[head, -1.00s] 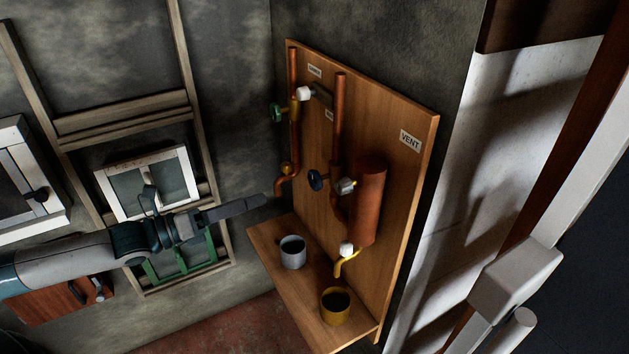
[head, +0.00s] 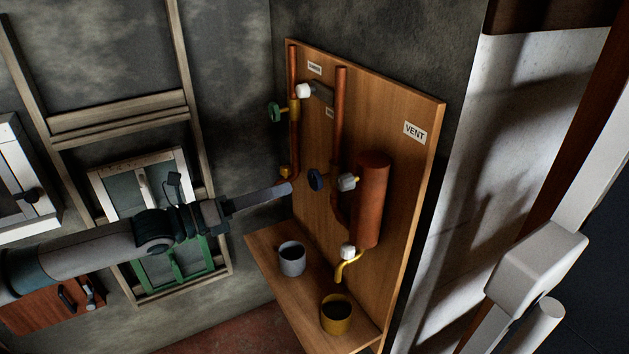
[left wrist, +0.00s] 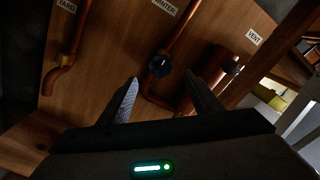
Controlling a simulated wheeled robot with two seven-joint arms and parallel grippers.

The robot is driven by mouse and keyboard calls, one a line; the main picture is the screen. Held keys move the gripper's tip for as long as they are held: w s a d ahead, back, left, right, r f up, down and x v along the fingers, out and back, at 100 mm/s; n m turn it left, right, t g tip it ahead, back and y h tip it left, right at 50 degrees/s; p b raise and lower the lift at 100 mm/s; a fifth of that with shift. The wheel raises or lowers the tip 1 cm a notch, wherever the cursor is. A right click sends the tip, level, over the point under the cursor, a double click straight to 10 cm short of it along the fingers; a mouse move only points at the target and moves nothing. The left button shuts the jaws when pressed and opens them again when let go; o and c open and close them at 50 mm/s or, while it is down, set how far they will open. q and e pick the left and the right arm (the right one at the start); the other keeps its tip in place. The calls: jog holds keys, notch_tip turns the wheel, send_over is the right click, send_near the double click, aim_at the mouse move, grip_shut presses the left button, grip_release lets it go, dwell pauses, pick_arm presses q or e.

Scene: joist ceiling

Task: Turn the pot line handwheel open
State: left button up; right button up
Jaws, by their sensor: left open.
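A wooden board (head: 415,185) carries copper pipes with two handwheels, one green (head: 274,112) at upper left and one dark blue (head: 315,179) near the middle. No pot label is readable, so I cannot tell by label which is the pot line's. My left gripper (head: 288,188) is open and empty, left of the blue wheel in the head view and overlapping the left pipe's lower end. In the left wrist view the blue wheel (left wrist: 160,66) shows just beyond and between the open fingertips (left wrist: 161,82), apparently untouched. My right gripper is not in view.
A shelf (head: 270,240) below holds a grey mug (head: 291,258) and a yellow cup (head: 336,315). A fat copper cylinder (head: 371,200) and a yellow spout (head: 346,266) stand right of the blue wheel. The VENT label (head: 414,133) is at the right.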

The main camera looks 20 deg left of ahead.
aim_at(312, 180)
pick_arm(q)
jog(key=x, duration=0.9)
jog(key=shift+w+d+r, duration=0.1)
jog(key=shift+w+d+p, duration=0.3)
jog(key=shift+w+d, duration=0.1)
jog(key=shift+w, duration=0.1)
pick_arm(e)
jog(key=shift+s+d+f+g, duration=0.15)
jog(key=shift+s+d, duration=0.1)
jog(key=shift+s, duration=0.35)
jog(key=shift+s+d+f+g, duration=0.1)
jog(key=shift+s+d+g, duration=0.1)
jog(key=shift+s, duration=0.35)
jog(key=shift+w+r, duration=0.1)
pick_arm(q)
jog(key=c, duration=1)
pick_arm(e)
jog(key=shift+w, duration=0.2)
